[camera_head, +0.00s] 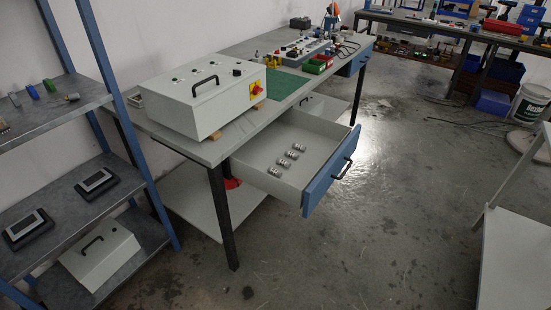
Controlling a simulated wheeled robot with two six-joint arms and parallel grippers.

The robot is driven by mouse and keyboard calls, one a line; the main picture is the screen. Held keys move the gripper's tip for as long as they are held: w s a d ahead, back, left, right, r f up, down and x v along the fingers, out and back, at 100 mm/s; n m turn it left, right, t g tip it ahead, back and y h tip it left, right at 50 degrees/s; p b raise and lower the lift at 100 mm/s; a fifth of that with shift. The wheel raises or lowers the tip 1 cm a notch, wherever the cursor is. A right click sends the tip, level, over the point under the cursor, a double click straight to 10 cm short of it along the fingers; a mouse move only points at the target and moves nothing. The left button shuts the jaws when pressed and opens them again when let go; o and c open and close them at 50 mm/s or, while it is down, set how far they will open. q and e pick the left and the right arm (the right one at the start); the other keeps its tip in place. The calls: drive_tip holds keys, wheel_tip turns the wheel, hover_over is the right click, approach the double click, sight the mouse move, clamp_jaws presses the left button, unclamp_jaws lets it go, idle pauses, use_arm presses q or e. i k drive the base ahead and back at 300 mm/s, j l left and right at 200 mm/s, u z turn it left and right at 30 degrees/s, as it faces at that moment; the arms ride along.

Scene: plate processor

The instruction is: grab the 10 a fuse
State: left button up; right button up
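Several small grey cylindrical pieces (283,162) lie in a row in the open drawer (255,165). They look like fuses, but their markings are too small to read, so I cannot tell which is the 10 A one. The drawer has a blue front (330,173) with a dark handle and is pulled out from under the workbench. Neither of my grippers is in view.
The workbench (222,143) carries a grey control box (195,100) with a red knob. A blue-framed shelf (60,105) with small parts stands at left. A white-topped cart (515,262) stands at right. The floor (400,200) between is mostly clear.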

sight(277, 173)
drive_tip(key=i+l+u, duration=0.5)
drive_tip(key=l, duration=0.2)
drive_tip(key=i+l+u, duration=0.5)
drive_tip(key=l, duration=0.4)
drive_tip(key=i+l+u, duration=0.2)
drive_tip(key=l+u, duration=0.3)
drive_tip(key=l, duration=0.5)
drive_tip(key=l+u, duration=0.5)
drive_tip(key=l, duration=0.55)
drive_tip(key=k+l+u, duration=0.1)
drive_tip(key=l+u, duration=0.35)
drive_tip(key=l, duration=0.65)
